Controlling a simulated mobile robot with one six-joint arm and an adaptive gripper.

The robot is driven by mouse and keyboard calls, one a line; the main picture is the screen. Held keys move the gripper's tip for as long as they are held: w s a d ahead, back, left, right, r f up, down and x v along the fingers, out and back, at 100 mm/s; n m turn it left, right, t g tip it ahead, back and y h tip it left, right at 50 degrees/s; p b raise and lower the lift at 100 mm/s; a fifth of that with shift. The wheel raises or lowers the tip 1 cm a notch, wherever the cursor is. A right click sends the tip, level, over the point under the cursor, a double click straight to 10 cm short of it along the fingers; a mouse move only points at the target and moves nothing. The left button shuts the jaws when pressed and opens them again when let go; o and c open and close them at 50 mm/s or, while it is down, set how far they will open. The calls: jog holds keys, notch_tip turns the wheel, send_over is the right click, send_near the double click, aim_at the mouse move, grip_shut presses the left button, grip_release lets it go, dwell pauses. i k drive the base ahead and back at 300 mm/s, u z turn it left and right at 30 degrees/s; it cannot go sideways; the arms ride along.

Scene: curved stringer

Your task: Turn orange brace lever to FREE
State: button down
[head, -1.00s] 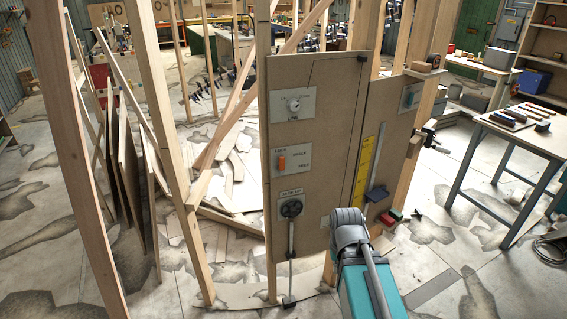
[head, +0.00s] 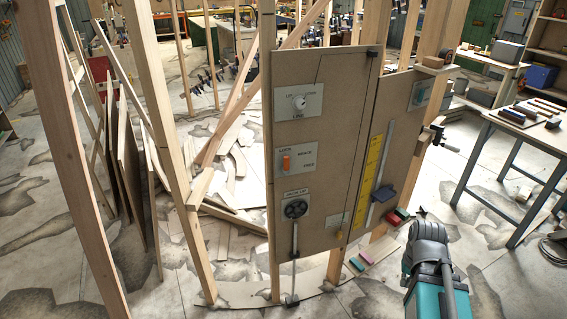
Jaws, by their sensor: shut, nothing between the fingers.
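The orange brace lever (head: 286,163) stands upright on a pale plate (head: 308,157) on the brown board. The plate is marked LOCK at upper left, BRACE in the middle and FREE at lower right. The lever sits at the left of the plate, below the word LOCK. My gripper is not in the head view. Only grey and teal links of my arm show at the lower right, apart from the board and well to the right of the lever.
The board (head: 340,120) also carries a knob plate (head: 299,103) above the lever and a black handwheel (head: 295,209) below it. Wooden studs (head: 160,130) stand left; a table (head: 520,125) stands right.

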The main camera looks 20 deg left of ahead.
aim_at(286, 167)
jog(key=k, duration=0.6)
jog(key=u, duration=0.85)
jog(key=i, duration=1)
